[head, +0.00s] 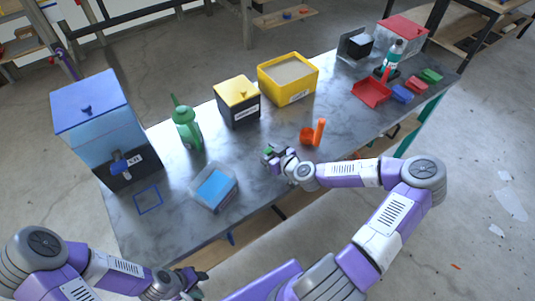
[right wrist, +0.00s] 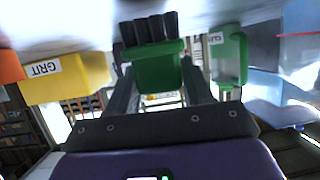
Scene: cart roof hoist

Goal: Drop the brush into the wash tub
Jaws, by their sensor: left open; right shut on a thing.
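The brush (right wrist: 152,68) has a green block and dark bristles. My right gripper (head: 275,155) is shut on it. In the head view only a small green part of the brush (head: 268,152) shows, above the table right of the tub. The wash tub appears to be the clear, pale tub with blue contents (head: 233,192) near the table's front edge. The brush is apart from it. My left gripper (head: 190,281) is open and empty, below the table's front edge at the bottom of the head view.
On the grey table (head: 262,205) stand a blue dispenser (head: 92,105), a green watering can or bottle (head: 186,127), a yellow-lidded black box (head: 238,101), a yellow grit bin (head: 290,84) and an orange holder (head: 313,134). A red dustpan (head: 371,93) and coloured blocks lie farther right.

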